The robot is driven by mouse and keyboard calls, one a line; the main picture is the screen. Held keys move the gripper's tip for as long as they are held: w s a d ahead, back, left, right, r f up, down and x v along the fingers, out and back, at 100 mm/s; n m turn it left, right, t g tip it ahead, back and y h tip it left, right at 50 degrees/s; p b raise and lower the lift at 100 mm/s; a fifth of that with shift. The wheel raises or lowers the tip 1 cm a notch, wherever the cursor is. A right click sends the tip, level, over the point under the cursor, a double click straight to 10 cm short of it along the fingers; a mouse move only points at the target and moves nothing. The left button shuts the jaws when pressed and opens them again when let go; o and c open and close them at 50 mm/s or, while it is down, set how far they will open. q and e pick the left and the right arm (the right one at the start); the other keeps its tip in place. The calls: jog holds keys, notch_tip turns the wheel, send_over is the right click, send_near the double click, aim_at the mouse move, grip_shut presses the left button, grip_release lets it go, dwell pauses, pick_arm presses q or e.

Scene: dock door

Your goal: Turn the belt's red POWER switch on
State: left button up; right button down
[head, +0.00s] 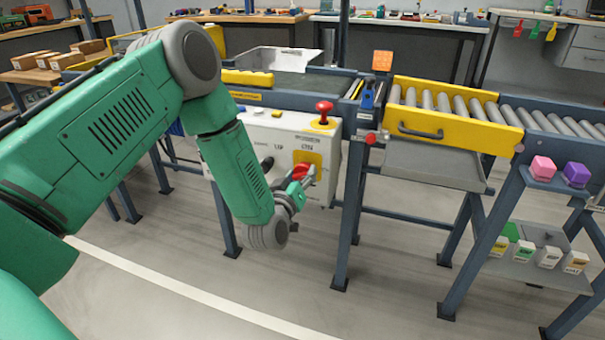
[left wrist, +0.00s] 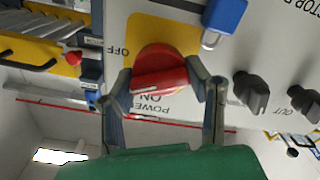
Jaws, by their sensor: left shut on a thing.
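The red POWER switch (left wrist: 160,72) is a round red knob with a raised bar on a yellow plate (left wrist: 135,35) of the white control box (head: 257,140). In the left wrist view its bar lies roughly crosswise, slightly tilted, between my fingers. The word OFF stands left of the knob and ON below it, upside down. My left gripper (left wrist: 161,88) is shut on the switch, one finger at each end of the bar. In the head view the left gripper (head: 302,186) partly hides the switch (head: 301,171). My right gripper is not in view.
A blue padlock (left wrist: 224,15) and black knobs (left wrist: 250,94) sit close to the switch. A red mushroom button (head: 324,108) tops the box. A roller conveyor (head: 455,105) and a shelf rack (head: 525,255) stand to the right. The floor in front is clear.

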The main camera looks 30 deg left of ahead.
pick_arm(q)
jog(key=n, duration=0.3)
jog(key=shift+a, duration=0.2)
jog(key=n, duration=0.3)
jog(key=shift+a+n, duration=0.1)
jog(key=shift+n, duration=0.3)
jog(key=n, duration=0.3)
jog(key=shift+s+f+b, duration=0.1)
jog(key=shift+f+b, duration=0.1)
jog(key=shift+b, duration=0.1)
jog(key=shift+n+b, duration=0.4)
jog(key=shift+n, duration=1.2)
jog(key=shift+f, duration=0.1)
jog(key=o, duration=1.2)
jog(key=shift+a, duration=0.1)
